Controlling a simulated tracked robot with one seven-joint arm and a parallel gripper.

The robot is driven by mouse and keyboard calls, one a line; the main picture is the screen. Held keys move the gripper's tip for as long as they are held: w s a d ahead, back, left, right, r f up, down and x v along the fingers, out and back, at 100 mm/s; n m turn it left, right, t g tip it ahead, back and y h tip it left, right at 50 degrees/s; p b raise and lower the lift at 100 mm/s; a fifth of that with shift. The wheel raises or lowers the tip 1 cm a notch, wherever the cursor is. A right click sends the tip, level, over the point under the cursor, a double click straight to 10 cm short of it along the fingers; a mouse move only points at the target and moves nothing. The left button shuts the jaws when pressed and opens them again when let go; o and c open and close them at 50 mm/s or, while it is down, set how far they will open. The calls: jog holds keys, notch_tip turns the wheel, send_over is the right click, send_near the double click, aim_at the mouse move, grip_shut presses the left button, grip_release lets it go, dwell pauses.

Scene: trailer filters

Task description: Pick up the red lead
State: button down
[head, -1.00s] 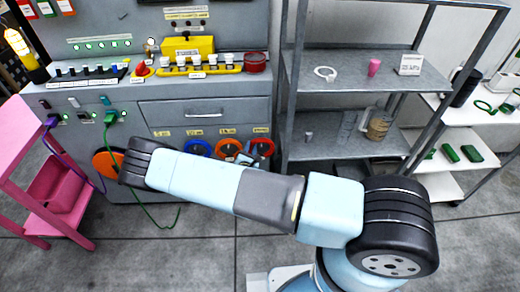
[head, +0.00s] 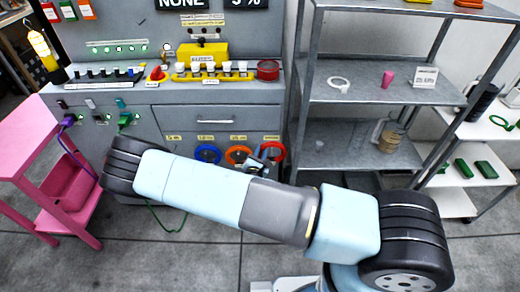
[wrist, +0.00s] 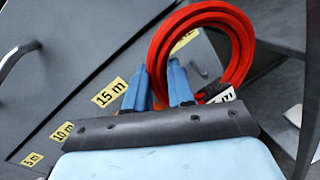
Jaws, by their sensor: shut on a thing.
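The red lead is a coil (head: 273,152) at the right end of a row of coils low on the grey cabinet. In the wrist view the red coil (wrist: 248,50) loops above and to the right of my fingers. My gripper (wrist: 160,82) has two blue fingers, with red lead showing between them. It is shut on the red lead. In the head view my gripper (head: 257,163) is small and partly hidden by my arm, just left of the red coil. I cannot tell whether the coil is still on its holder.
An orange coil (head: 238,155) and a blue coil (head: 207,153) hang to the left. A grey metal shelf (head: 375,92) stands close on the right. A pink stand (head: 28,140) is at the left, with a green cable (head: 168,220) near the floor. Open floor lies in front.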

jog(key=s, duration=1.5)
jog(key=shift+s+a, duration=0.15)
jog(key=shift+a, duration=0.15)
jog(key=shift+s, duration=0.1)
